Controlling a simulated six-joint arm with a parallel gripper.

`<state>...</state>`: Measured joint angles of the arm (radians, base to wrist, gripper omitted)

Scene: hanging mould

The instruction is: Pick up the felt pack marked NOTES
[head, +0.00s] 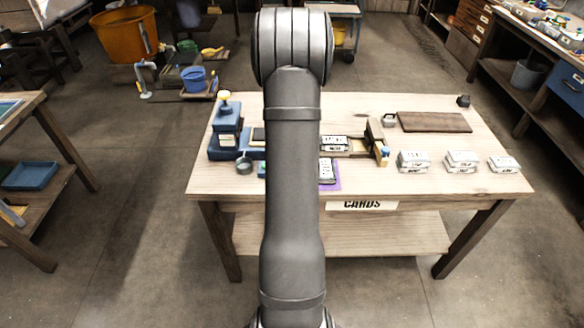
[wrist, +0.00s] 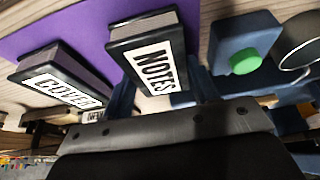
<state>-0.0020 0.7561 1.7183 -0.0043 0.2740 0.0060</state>
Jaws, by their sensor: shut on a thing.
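The felt pack marked NOTES (wrist: 155,62) is a dark pack with a white label, in the upper middle of the wrist view. My gripper (wrist: 163,94) is at its near end, with blue finger parts on either side of it, and is shut on it. A purple mat (wrist: 80,25) shows behind it; I cannot tell whether the pack touches it. A second dark pack (wrist: 65,85), its label hard to read, is to the left. In the head view my arm hides the gripper and the NOTES pack.
A blue block with a green button (wrist: 240,60) is close on the right. On the table (head: 480,125) are a blue stand (head: 228,140) at left, a wooden holder (head: 375,140), several white-topped stacks (head: 412,160) and a brown board (head: 433,122).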

